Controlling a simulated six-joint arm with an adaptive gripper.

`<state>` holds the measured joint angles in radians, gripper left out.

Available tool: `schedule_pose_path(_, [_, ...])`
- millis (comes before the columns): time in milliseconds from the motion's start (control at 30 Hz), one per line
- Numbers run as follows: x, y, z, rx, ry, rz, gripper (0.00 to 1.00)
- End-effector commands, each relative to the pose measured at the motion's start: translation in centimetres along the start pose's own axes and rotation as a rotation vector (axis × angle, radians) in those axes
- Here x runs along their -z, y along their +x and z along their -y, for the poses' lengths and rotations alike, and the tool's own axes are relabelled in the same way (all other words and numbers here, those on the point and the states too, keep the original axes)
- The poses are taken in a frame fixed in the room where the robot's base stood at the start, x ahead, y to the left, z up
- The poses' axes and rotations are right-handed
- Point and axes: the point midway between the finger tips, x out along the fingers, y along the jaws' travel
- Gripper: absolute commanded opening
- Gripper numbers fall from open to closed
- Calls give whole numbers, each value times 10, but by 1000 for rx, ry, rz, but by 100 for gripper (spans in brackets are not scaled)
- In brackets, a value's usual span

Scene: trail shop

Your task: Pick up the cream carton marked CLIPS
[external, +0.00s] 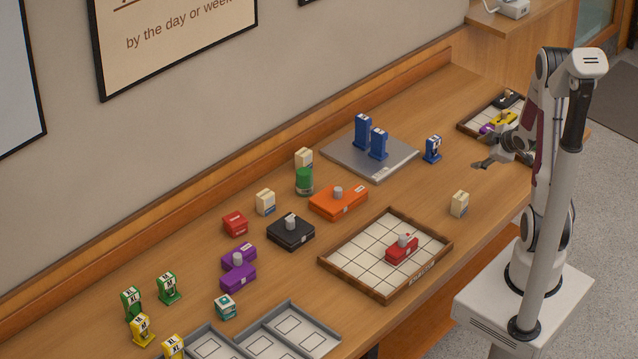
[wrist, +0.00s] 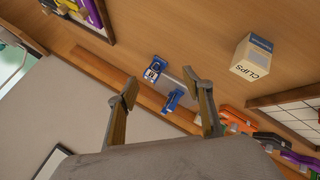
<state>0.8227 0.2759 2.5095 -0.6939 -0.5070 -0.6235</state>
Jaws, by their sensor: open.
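The cream carton marked CLIPS (wrist: 252,57) is in the upper right of the wrist view, its lettering readable on one face. A cream carton (external: 459,203) standing alone on the table near my arm in the external view appears to be the same one. My gripper (external: 482,164) is above the table, beyond and to the right of that carton and apart from it. In the wrist view my gripper (wrist: 162,85) is open, with nothing between its fingers.
A wooden-rimmed tray (external: 335,262) with a red case lies left of the carton. Two more cream cartons (external: 265,202) (external: 304,156) stand near the wall. A blue item (external: 432,149) and a grey plate (external: 347,158) are farther back. Bare table surrounds the carton.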

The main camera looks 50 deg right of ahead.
Motion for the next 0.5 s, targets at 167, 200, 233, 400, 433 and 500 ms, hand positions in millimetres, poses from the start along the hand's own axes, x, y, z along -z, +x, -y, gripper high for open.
schedule_pose_path(167, [-22, 16, 10, 4, -21, -55, 51])
schedule_pose_path(200, [-27, 19, 11, 3, -24, -69, 51])
schedule_pose_path(233, [-30, 21, 14, 4, -27, -80, 51])
schedule_pose_path(400, [-45, 30, 24, -6, -34, -147, 51])
schedule_pose_path(433, [-48, 31, 26, -9, -33, -159, 51])
schedule_pose_path(500, [-54, 33, 30, -17, -31, -189, 51])
